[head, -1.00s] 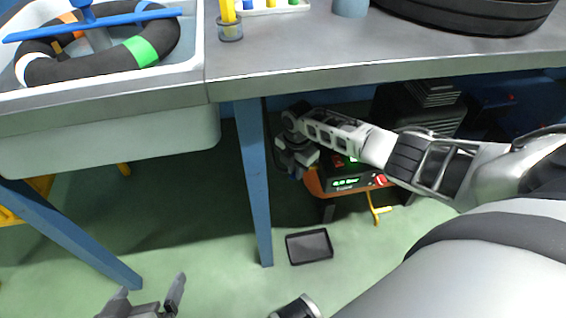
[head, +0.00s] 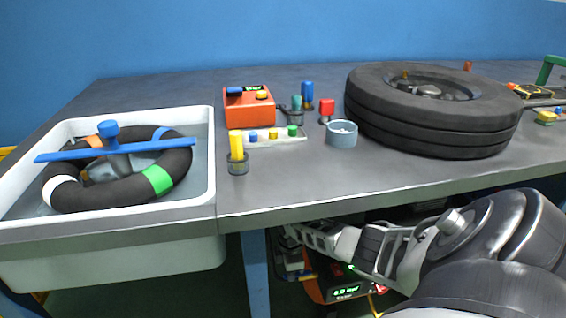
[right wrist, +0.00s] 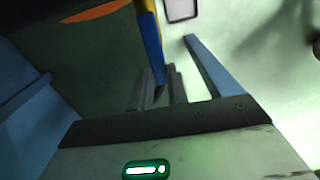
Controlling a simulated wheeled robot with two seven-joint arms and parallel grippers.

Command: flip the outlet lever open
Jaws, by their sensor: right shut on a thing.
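A red-orange machine (head: 313,290) with a green lit display stands under the bench, partly hidden by my right arm. My right gripper (head: 296,274) is at its left side, small and shadowed in the head view. In the right wrist view, my right gripper (right wrist: 158,92) is shut on a narrow blue-and-yellow bar (right wrist: 151,40), which looks like the outlet lever. The bar runs up and away from the fingertips. Its joint and exact angle are hard to make out. My left gripper is out of view.
The grey bench top (head: 290,185) lies above my right arm, with a blue leg (head: 255,275) left of the gripper. A white sink (head: 212,165) holds a ring tube (head: 75,195).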

